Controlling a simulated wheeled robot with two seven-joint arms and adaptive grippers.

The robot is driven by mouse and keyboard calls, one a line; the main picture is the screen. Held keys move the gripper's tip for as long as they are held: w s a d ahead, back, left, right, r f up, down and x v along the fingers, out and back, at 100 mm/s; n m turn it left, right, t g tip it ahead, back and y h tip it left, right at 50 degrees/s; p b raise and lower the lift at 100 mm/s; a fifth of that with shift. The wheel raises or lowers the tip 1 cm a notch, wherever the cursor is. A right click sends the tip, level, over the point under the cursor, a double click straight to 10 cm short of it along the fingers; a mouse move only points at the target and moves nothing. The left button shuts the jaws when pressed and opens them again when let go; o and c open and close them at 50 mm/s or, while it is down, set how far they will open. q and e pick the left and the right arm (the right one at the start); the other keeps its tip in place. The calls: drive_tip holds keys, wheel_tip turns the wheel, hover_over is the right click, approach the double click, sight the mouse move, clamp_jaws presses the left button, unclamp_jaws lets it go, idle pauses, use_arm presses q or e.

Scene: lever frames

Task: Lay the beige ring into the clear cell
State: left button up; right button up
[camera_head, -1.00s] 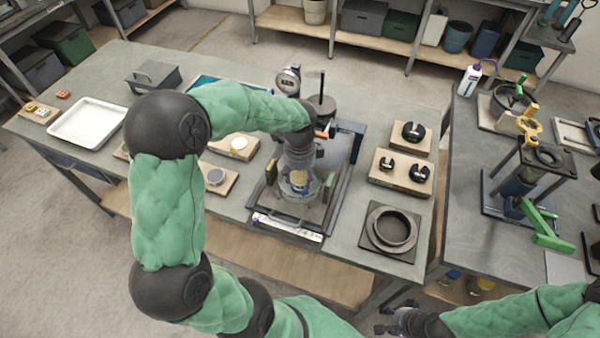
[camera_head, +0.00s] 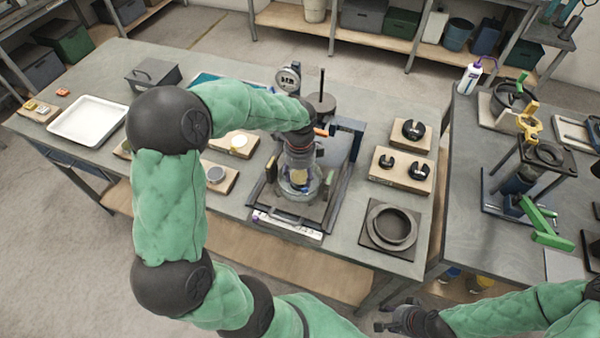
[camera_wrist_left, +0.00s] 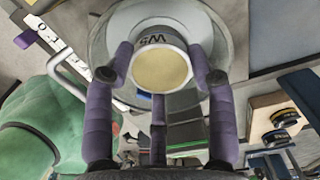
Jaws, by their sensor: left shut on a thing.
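The beige ring (camera_wrist_left: 160,68), a short round piece with a pale marked rim and beige face, is between the purple fingers of my left gripper (camera_wrist_left: 162,75). My left gripper (camera_head: 299,168) is shut on it and points down at the clear cell. The clear cell (camera_head: 288,194) is a see-through round vessel on the dark press base. Its clear wall (camera_wrist_left: 102,45) surrounds the ring in the left wrist view; whether the ring touches its floor is unclear. My right gripper (camera_head: 390,322) is at the bottom edge, away from the table, its fingers too small to judge.
A dial gauge (camera_head: 288,78) and a dark post stand behind the cell. Wooden blocks with black knobs (camera_head: 402,170) and a dark ring plate (camera_head: 391,228) lie to the right. A white tray (camera_head: 88,121) lies at far left. The front left tabletop is partly hidden by my arm.

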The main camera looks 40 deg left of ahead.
use_arm(q)
drive_tip(key=shift+f, duration=0.15)
idle(0.4)
drive_tip(key=o, duration=1.4)
wheel_tip(320, 180, up, 12)
